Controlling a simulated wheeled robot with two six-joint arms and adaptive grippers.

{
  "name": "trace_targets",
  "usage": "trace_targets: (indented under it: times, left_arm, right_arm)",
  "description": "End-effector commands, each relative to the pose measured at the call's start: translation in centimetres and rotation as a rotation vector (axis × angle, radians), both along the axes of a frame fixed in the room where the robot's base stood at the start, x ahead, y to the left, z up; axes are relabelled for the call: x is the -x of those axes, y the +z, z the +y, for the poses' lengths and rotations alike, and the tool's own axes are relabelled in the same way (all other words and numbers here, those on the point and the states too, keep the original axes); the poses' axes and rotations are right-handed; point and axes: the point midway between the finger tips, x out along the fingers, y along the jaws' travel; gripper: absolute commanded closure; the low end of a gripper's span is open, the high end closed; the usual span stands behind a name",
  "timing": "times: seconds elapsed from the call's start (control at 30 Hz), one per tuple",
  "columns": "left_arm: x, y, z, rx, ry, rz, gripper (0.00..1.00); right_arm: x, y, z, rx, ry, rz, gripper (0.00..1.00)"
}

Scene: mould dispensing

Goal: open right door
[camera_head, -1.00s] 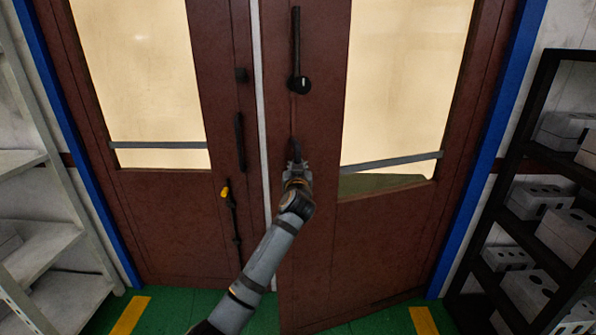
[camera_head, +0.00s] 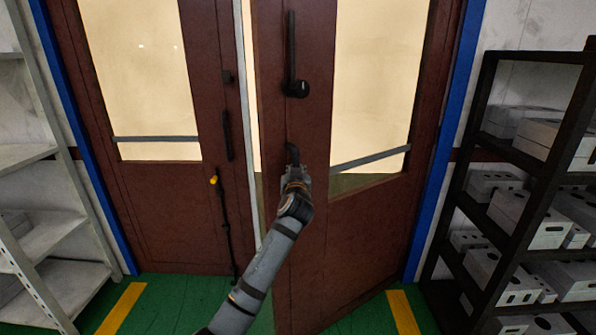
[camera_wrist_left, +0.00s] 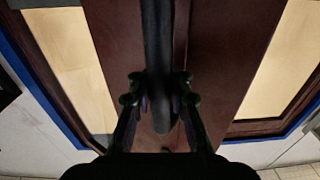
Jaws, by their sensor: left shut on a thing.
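The right door (camera_head: 345,240) is dark red-brown with a window and a grey bar, and it stands partly open, swung toward me. A light gap shows between it and the left door (camera_head: 168,220), which is shut. My left gripper (camera_head: 294,172) is shut on the right door's black handle (camera_head: 291,152). In the left wrist view the dark handle (camera_wrist_left: 158,60) runs down between the two fingers (camera_wrist_left: 157,100). The handle's lower part is hidden by the gripper in the head view. My right gripper is not in view.
A black rack (camera_head: 476,135) with grey boxes stands at the right, near the open door's side. A light shelf (camera_head: 85,215) stands at the left. The green floor (camera_head: 175,300) with yellow strips is clear in front of the doors.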

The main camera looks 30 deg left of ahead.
Motion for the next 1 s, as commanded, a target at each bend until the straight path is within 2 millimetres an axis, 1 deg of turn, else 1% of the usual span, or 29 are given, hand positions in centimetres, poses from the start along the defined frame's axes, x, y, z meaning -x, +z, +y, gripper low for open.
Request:
trace_targets:
  times: [0.2, 0.23, 0.43, 0.67, 0.77, 0.87, 1.0]
  left_arm:
    - [0.1, -0.3, 0.2, -0.001, 0.007, 0.007, 1.0]
    - [0.1, -0.3, 0.2, -0.002, 0.007, 0.007, 0.85]
    - [0.1, -0.2, 0.1, -0.001, 0.005, 0.006, 0.58]
    - [0.0, -0.1, 0.1, 0.001, 0.002, 0.003, 0.58]
    - [0.2, -0.2, -0.1, 0.0, 0.002, 0.002, 0.58]
    - [1.2, -0.2, -0.8, 0.001, 0.0, 0.002, 0.58]
    - [3.9, -0.3, -2.6, 0.002, 0.0, 0.003, 0.58]
  right_arm:
    - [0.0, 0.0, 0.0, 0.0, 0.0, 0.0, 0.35]
    - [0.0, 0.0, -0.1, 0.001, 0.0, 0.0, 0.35]
    - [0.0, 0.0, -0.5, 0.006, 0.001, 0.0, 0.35]
    - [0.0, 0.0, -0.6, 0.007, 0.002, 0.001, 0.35]
    - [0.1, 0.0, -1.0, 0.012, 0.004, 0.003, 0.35]
    - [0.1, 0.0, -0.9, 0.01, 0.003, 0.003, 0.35]
    - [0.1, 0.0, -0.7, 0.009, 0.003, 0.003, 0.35]
